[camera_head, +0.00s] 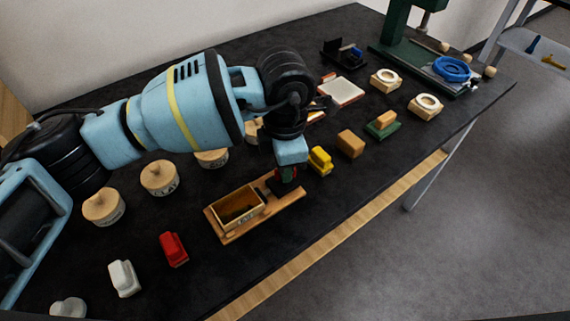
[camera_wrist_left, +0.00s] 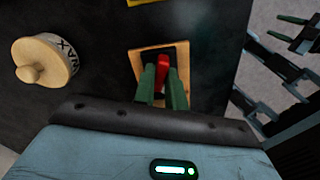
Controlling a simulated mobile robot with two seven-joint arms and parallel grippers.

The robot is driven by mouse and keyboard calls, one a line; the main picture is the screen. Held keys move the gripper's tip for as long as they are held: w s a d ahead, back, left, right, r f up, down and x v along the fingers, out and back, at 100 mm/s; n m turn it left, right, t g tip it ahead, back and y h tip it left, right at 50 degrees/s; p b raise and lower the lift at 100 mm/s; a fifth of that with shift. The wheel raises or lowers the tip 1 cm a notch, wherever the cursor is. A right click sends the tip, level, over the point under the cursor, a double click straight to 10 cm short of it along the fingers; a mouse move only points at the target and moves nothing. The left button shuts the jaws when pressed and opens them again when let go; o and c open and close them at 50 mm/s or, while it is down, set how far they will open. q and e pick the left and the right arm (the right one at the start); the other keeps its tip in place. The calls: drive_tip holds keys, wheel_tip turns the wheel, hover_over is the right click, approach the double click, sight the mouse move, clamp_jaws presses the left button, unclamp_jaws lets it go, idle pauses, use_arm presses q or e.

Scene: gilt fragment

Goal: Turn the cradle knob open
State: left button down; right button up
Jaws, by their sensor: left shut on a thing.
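The cradle is a wooden board (camera_head: 231,236) near the table's front edge, with an open box (camera_head: 236,209) on its left part. Its right end, with a dark patch, lies under my left gripper (camera_head: 285,178). In the left wrist view the cradle's wooden end (camera_wrist_left: 137,58) frames a dark square. A red knob (camera_wrist_left: 166,78) stands there between the green fingers of my left gripper (camera_wrist_left: 164,84), which is shut on it. The fingers hide part of the knob. My right gripper (camera_wrist_left: 298,33) shows at the wrist view's upper right, its green fingers apart, over the floor.
Lidded round jars (camera_head: 159,178) stand left of the cradle. A red block (camera_head: 173,249) and a white block (camera_head: 124,278) lie nearer the front. A yellow block (camera_head: 320,161) is close right of the gripper. A green press (camera_head: 400,55) stands far right.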

use_arm(q)
drive_tip(key=m+b, duration=0.1)
drive_tip(key=m, duration=0.4)
drive_tip(key=shift+m+b, duration=0.3)
drive_tip(key=shift+b, duration=0.05)
drive_tip(key=m+b, duration=0.1)
drive_tip(key=m, duration=0.1)
drive_tip(key=shift+m, duration=0.4)
drive_tip(key=shift+m+b, duration=0.55)
drive_tip(key=shift+m, duration=0.65)
drive_tip(key=shift+m+b, duration=0.45)
drive_tip(key=shift+m, duration=0.85)
drive_tip(key=shift+r, duration=0.1)
drive_tip(key=c, duration=1.4)
unclamp_jaws()
drive_tip(key=shift+c, duration=0.2)
drive_tip(key=shift+r, duration=3.9)
